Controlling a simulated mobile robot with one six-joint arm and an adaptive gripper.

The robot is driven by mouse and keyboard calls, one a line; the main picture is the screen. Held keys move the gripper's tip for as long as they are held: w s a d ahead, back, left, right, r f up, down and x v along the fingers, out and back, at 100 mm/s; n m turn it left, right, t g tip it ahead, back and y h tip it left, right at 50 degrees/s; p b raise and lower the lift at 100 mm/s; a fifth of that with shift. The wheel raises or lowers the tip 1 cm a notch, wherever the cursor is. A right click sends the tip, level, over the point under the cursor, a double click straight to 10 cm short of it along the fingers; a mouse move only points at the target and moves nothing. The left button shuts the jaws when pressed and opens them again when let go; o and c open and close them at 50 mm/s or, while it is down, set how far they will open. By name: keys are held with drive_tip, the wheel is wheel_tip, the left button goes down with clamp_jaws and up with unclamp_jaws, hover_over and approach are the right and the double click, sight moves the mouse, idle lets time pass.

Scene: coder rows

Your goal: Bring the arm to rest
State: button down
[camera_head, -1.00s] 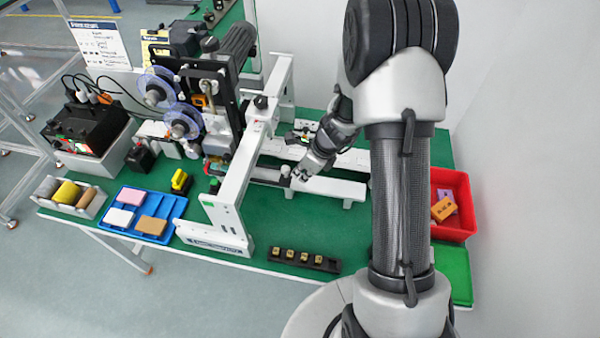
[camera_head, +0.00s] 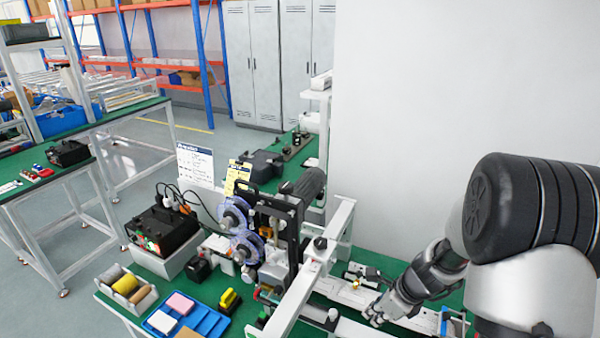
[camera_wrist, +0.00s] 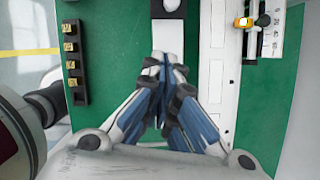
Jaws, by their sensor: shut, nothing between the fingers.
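My gripper (camera_head: 374,316) is at the lower right of the head view, over the green worktable beside the coder's white frame. In the wrist view my gripper (camera_wrist: 163,68) has its fingers drawn together with nothing between them. The fingertips sit over a white bar (camera_wrist: 169,38) on the green table (camera_wrist: 110,70). Whether they touch the bar cannot be told. My arm is bent, with its upper part filling the right of the head view.
The coder (camera_head: 275,235) with its clear reels stands left of my gripper. A black strip with several brass pieces (camera_wrist: 75,55) lies left in the wrist view. A blue tray (camera_head: 203,320) and a black box (camera_head: 163,228) are further left. A white wall (camera_head: 400,130) stands behind.

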drive_tip(key=s+a+r+n+b, duration=0.1)
drive_tip(key=s+a+r+n, duration=0.25)
drive_tip(key=r+n, duration=0.3)
drive_tip(key=s+a+r+n+b, duration=0.1)
drive_tip(key=s+a+r+n, duration=0.2)
drive_tip(key=a+r+n, duration=0.3)
drive_tip(key=s+r+n+h+b, duration=0.1)
drive_tip(key=s+r+n, duration=0.2)
drive_tip(key=s+n, duration=0.4)
drive_tip(key=s+r+n+t+h, duration=0.1)
drive_tip(key=s+r+n+h, duration=0.1)
drive_tip(key=s+r+n, duration=0.2)
drive_tip(key=s+n, duration=0.3)
drive_tip(key=s, duration=0.2)
drive_tip(key=shift+s+d+r+b, duration=0.15)
drive_tip(key=shift+s+d+b, duration=0.1)
drive_tip(key=shift+b, duration=0.15)
